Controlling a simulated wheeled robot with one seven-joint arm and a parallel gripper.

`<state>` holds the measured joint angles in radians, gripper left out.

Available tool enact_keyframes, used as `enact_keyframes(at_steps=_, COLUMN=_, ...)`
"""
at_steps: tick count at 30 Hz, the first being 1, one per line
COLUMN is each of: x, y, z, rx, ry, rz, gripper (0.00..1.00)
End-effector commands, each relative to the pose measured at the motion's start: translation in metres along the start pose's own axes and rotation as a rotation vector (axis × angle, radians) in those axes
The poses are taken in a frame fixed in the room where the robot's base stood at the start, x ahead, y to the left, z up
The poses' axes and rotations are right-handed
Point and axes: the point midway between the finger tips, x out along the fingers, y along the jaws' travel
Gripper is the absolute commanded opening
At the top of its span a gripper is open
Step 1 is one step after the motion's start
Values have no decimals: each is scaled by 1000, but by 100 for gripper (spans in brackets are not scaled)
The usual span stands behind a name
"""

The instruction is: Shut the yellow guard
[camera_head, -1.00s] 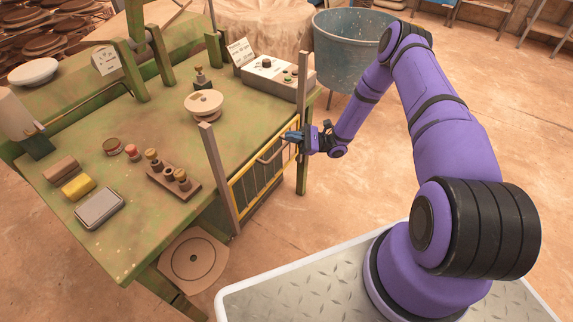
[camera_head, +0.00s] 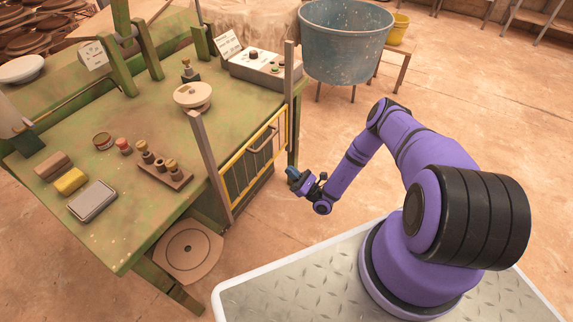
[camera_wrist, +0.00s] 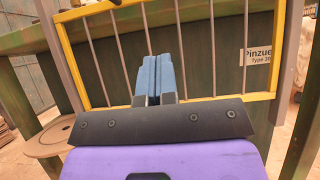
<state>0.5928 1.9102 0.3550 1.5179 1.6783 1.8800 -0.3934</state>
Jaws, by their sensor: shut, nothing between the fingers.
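The yellow guard (camera_head: 236,158) is a yellow frame with thin upright bars. It sits between two upright posts at the front of the green bench, with its top edge near the bench-top level and the posts rising above it. A bar handle (camera_head: 264,142) is on its front face. My gripper (camera_head: 292,175) is shut and empty, in front of the guard's lower right side and below the handle, apart from it. In the wrist view, the blue fingers (camera_wrist: 155,78) are together and overlap the guard's lower yellow bar (camera_wrist: 215,99).
A blue tub (camera_head: 345,45) is behind at the right. The floor right of my gripper is clear.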

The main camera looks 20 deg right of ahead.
Motion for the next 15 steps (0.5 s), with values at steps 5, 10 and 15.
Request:
enact_keyframes(at_steps=5, x=33, y=1, z=1, rx=1, ry=-3, rz=5, gripper=0)
enact_keyframes(at_steps=10, x=65, y=1, z=1, rx=1, ry=-2, rz=5, gripper=0)
enact_keyframes(at_steps=15, x=92, y=0, z=6, rx=1, ry=-2, rz=4, gripper=0)
